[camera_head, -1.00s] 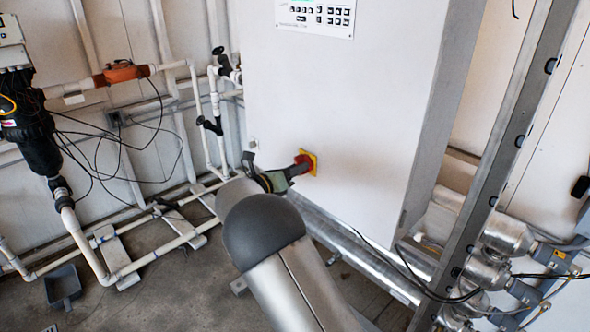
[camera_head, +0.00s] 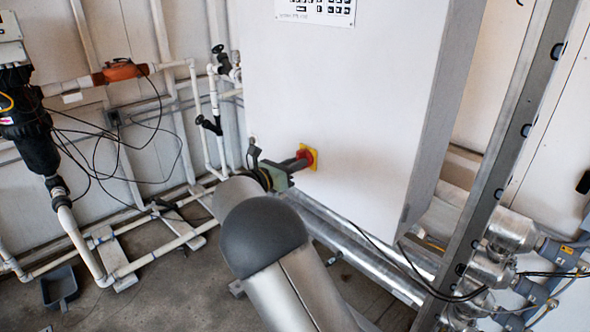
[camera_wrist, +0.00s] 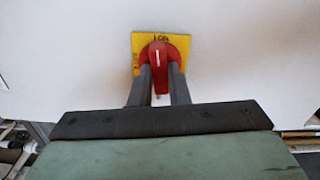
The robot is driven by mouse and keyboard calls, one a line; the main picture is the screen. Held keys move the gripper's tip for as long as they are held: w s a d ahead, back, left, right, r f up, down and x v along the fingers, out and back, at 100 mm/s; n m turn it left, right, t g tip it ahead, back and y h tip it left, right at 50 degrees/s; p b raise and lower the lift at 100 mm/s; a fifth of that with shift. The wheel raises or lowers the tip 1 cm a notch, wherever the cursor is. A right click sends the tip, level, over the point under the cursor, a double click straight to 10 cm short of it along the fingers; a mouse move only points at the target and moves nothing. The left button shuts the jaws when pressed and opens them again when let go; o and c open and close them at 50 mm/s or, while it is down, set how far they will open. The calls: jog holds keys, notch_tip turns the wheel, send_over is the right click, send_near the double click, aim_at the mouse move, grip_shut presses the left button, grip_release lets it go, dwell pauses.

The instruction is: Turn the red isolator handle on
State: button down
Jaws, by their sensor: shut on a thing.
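The red isolator handle (camera_wrist: 166,62) sits on a yellow square plate (camera_wrist: 181,44) on the white cabinet front. In the wrist view its white mark points almost straight up. My gripper (camera_wrist: 163,76) has its two dark fingers shut on the handle, one on each side of it. In the head view the handle (camera_head: 305,155) and the yellow plate (camera_head: 315,158) show at the cabinet's lower left, with my gripper (camera_head: 297,164) reaching them from the left. My arm hides part of the floor and the area below.
The white cabinet (camera_head: 350,100) fills the middle, with a label panel (camera_head: 318,10) at its top. White pipes (camera_head: 165,245) run along the floor at left. A metal post (camera_head: 510,150) and silver ducts (camera_head: 490,265) stand at right.

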jog(key=shift+m+b, duration=0.5)
jog(key=shift+m, duration=0.3)
jog(key=c, duration=1.4)
grip_release()
jog(key=shift+a, duration=0.1)
jog(key=b+v, duration=0.1)
jog(key=v, duration=1.6)
jog(key=shift+a, duration=0.15)
